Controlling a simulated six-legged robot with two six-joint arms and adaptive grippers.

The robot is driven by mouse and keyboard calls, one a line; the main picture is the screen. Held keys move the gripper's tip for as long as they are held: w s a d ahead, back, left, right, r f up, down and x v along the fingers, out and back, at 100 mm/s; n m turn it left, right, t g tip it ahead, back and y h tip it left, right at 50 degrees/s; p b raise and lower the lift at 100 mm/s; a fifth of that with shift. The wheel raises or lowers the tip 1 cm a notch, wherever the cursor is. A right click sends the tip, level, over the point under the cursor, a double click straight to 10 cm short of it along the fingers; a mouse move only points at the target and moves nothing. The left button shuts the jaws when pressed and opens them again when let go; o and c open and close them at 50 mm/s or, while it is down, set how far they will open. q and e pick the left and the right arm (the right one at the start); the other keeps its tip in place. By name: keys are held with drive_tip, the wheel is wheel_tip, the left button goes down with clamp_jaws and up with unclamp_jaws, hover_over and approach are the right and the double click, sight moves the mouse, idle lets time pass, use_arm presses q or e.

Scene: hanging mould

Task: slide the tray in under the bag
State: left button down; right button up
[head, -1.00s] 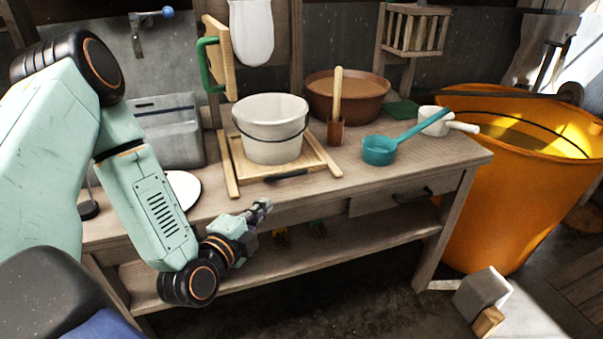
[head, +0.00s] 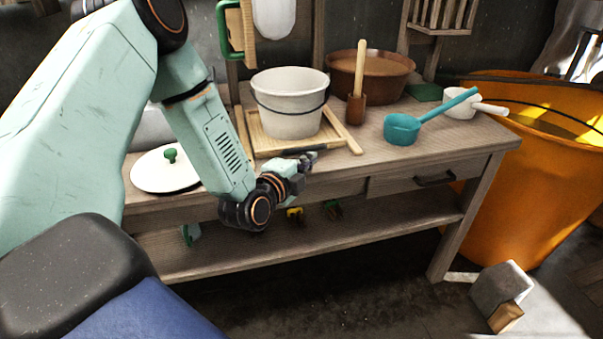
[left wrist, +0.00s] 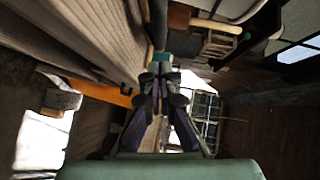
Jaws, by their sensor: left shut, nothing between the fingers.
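The wooden tray (head: 268,146) lies on the bench, between two wooden rails, with a white bucket (head: 290,110) standing on it. A dark bar (head: 303,151) runs along the tray's front edge. The white bag (head: 274,18) hangs above and behind the bucket; its top is cut off. My left gripper (head: 309,162) is at the bench's front edge, just in front of the tray's dark bar; I cannot tell whether it touches. Its fingers are shut and empty, and they show in the left wrist view (left wrist: 160,64). My right gripper is not in view.
A brown basin (head: 370,72), a wooden-handled tool (head: 358,95), a teal ladle (head: 402,129) and a white dipper (head: 460,102) stand right of the tray. A white lid (head: 160,174) lies left. An orange tub (head: 535,190) stands beyond the bench. A drawer (head: 410,179) is below.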

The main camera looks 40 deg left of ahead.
sight(312, 150)
use_arm(q)
drive_tip(key=shift+w+a+f, duration=0.2)
drive_tip(key=shift+w+a, duration=0.3)
drive_tip(key=shift+a, duration=0.1)
drive_tip(key=shift+w+a+f, duration=0.2)
drive_tip(key=shift+w+a, duration=0.25)
drive_tip(key=shift+a, duration=0.15)
drive_tip(key=shift+d+r, duration=0.1)
drive_tip(key=shift+r, duration=0.05)
